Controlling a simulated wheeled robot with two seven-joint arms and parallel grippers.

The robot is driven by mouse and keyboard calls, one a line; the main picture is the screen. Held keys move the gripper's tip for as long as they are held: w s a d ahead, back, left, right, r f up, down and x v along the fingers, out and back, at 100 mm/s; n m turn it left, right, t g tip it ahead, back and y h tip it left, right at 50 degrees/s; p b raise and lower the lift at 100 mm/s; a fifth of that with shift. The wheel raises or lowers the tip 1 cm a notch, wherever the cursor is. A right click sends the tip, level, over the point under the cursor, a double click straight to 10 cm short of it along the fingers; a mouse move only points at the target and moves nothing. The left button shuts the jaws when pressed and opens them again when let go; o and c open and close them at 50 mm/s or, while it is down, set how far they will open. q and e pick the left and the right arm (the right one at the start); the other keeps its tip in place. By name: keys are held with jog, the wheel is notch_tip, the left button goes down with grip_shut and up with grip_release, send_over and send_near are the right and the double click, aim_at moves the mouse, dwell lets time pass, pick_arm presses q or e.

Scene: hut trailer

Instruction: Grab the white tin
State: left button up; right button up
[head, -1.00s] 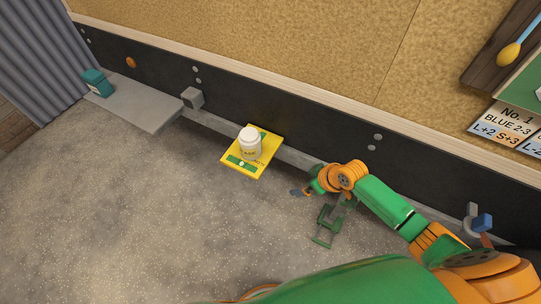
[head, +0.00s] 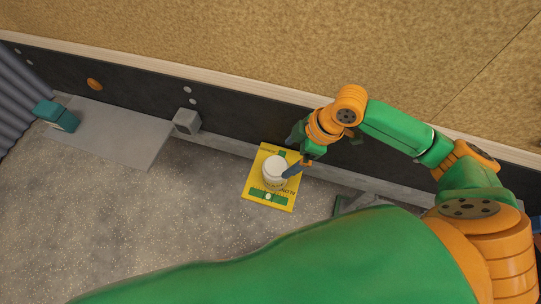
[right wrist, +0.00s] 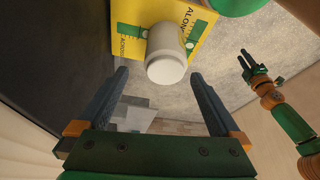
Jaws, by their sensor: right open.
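The white tin (head: 274,171) stands on a yellow card with green marks (head: 254,192). In the right wrist view the tin (right wrist: 167,68) is just ahead of and between the fingers. My right gripper (head: 291,169) is open at the tin's right side in the head view, with one blue finger close to it; I cannot tell whether they touch. In the right wrist view both dark fingers of this gripper (right wrist: 160,74) are spread and nothing is held. My left gripper (right wrist: 253,68) shows small at the right of the right wrist view; its opening is unclear.
The dark wall panel (head: 240,125) runs close behind the card. A grey block (head: 187,121) sticks out from it. At the left a teal box (head: 55,115) stands by a flat grey plate (head: 115,135). The speckled surface (head: 170,225) left of the card is clear.

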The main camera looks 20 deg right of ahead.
aim_at(278, 166)
jog(key=f, duration=0.1)
jog(key=a+f, duration=0.1)
jog(key=f, duration=0.1)
jog(key=a+f, duration=0.1)
jog(key=shift+s+f, duration=0.15)
jog(key=shift+s, duration=0.1)
jog(key=b+x, duration=0.1)
jog(key=x, duration=0.4)
jog(key=shift+w+f, duration=0.15)
jog(key=shift+c, duration=1.3)
pick_arm(q)
jog(key=shift+s+f, duration=0.45)
jog(key=shift+f, duration=0.1)
pick_arm(e)
grip_shut()
jog(key=shift+r, duration=0.55)
jog(key=v, duration=0.3)
jog(key=shift+a+r+p, duration=0.15)
jog(key=shift+a+p, duration=0.1)
jog(key=shift+p, duration=0.15)
pick_arm(q)
notch_tip(278, 166, up, 2)
jog(key=shift+a+p, duration=0.1)
jog(key=shift+p, duration=0.55)
pick_arm(e)
jog(key=s+d+r, duration=0.8)
jog(key=s+r, duration=0.1)
jog(key=s, duration=0.1)
jog(key=shift+s+d, duration=0.2)
